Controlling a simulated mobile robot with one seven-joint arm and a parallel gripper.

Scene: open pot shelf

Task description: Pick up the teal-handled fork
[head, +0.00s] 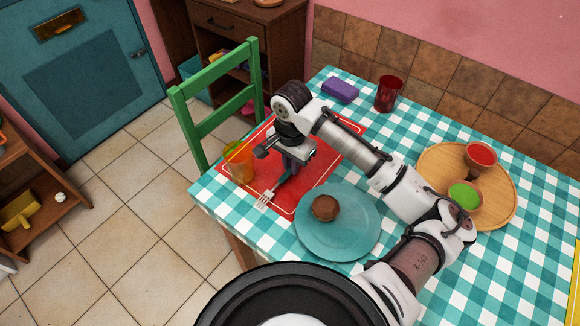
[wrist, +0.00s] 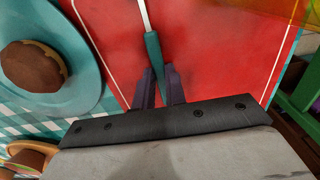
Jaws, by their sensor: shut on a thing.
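The teal-handled fork (head: 267,197) lies over the red placemat (head: 258,160), its pale tines toward the mat's near edge in the head view. In the wrist view its teal handle (wrist: 153,50) runs between the two dark fingers of my gripper (wrist: 159,76), with the pale neck reaching up out of frame. My gripper (head: 288,175) is low over the mat and shut on the handle. The tines are outside the wrist view. I cannot tell whether the fork is touching the mat or slightly raised.
A teal plate (head: 353,245) with a brown bun (head: 325,208) sits right of the fork. An orange cup (head: 239,163) stands close on the left. A purple block (head: 340,91), a red cup (head: 389,94) and a round wooden tray (head: 430,160) are farther off.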

